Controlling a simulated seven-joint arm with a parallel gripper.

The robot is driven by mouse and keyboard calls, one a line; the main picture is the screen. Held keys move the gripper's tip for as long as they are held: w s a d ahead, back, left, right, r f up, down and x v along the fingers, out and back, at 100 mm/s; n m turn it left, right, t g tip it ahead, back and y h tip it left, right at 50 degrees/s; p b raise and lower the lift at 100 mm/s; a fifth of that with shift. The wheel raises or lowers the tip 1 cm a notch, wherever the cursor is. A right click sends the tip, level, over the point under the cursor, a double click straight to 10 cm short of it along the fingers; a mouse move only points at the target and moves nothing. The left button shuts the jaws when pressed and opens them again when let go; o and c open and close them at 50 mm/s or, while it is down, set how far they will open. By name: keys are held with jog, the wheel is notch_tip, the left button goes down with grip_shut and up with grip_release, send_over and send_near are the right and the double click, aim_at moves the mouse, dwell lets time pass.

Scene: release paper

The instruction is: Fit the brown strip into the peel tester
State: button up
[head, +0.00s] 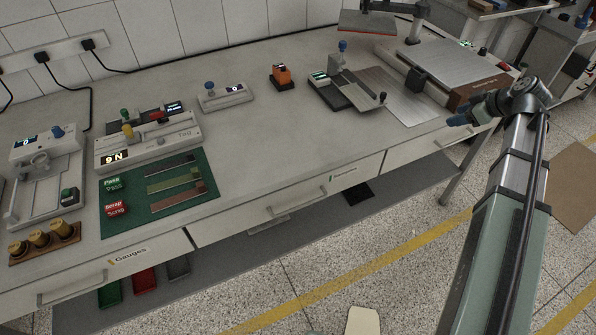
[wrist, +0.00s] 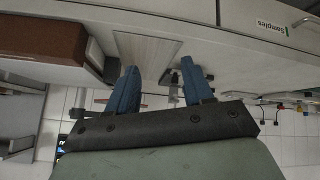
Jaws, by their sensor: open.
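The brown strip (head: 178,197) lies flat on the green mat (head: 125,225), nearest the front edge of several strips in a row. A dark grey strip (head: 172,167) and an olive strip (head: 173,181) lie behind it. A long white device with an N display (head: 150,142) stands just behind the mat; it looks like the peel tester, but I cannot read its name. My gripper (head: 462,117) is open and empty at the right, far from the strip, near the table's right front edge. Its blue fingers show apart in the wrist view (wrist: 160,85); strip and tester are not recognisable there.
A white gauge (head: 45,170) and brass weights (head: 40,240) stand at the left. A small white device (head: 225,96), an orange block (head: 282,75) and a clamp device (head: 345,88) stand further back. A brown-sided box (head: 470,88) is near my gripper. The middle tabletop is clear.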

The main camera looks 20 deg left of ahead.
jog(key=a+r+n, duration=0.3)
jog(key=a+r, duration=0.2)
jog(key=a, duration=0.3)
jog(key=s+a+r+n+g, duration=0.1)
jog(key=s+a+n, duration=0.1)
jog(key=a, duration=0.6)
jog(key=s+a+r+n+g, duration=0.1)
jog(key=s+a+g, duration=0.1)
jog(key=a, duration=0.6)
jog(key=n+g+h, duration=0.2)
jog(key=n+h, duration=0.4)
jog(key=n, duration=0.2)
send_over(198, 185)
notch_tip(198, 185, down, 9)
jog(key=shift+s+d+f, duration=0.15)
jog(key=shift+w+a+f, duration=0.1)
jog(key=shift+f, duration=1.4)
jog(key=shift+w+a+f, duration=0.1)
jog(key=shift+f, duration=1.4)
jog(key=shift+c, duration=0.3)
